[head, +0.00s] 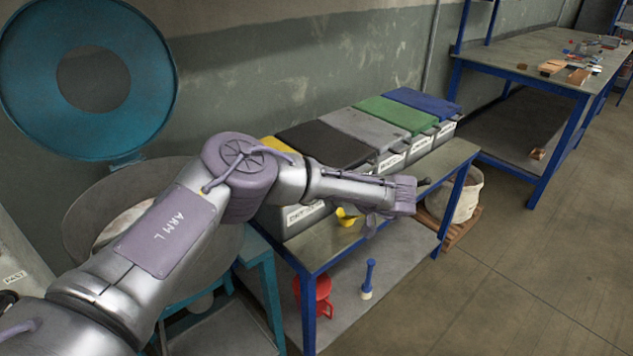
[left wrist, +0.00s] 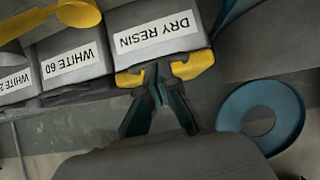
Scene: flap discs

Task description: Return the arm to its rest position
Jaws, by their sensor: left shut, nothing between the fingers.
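My left arm comes in from the left in the head view and reaches across in front of the row of bins. Its gripper (head: 424,182) is at the right end of the arm, small and dark, out over the front of the bench. In the left wrist view the dark green fingers of my left gripper (left wrist: 160,72) meet at the tips with nothing held. They show in front of the bin labelled DRY RESIN (left wrist: 155,35), which appears upside down. My right gripper is not in view.
Lidded bins, including a green-lidded one (head: 368,112), stand on the blue-framed bench (head: 460,152). A yellow scoop (head: 346,217) lies near the arm. A large teal ring (head: 150,70) stands left. A white bucket (head: 464,198) is beside the bench.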

